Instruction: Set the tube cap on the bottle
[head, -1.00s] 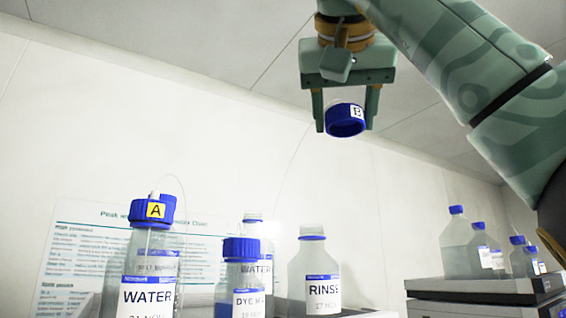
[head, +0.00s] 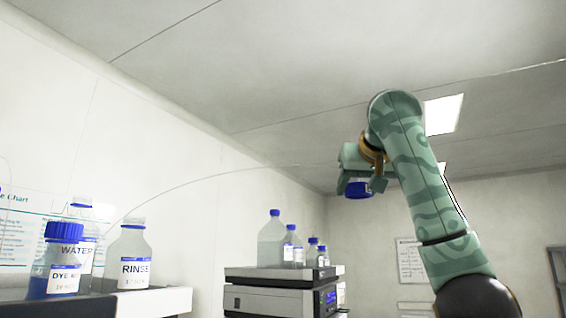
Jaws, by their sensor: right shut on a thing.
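The blue tube cap (head: 357,189) is held in my right gripper (head: 358,187), high up right of the middle of the head view. The gripper is shut on it. The label on the cap cannot be made out. A thin clear tube runs from near the gripper in a long arc down to the left. The RINSE bottle (head: 135,272) stands at lower left, upright, with an uncapped neck. The cap is well apart from it, up and to the right. My left gripper is not in view.
A blue-capped DYE bottle (head: 63,262) and a WATER bottle (head: 87,246) stand left of the RINSE bottle on a shelf (head: 160,301). An instrument stack (head: 279,298) carries several capped bottles on top. A chart (head: 28,227) hangs on the left wall.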

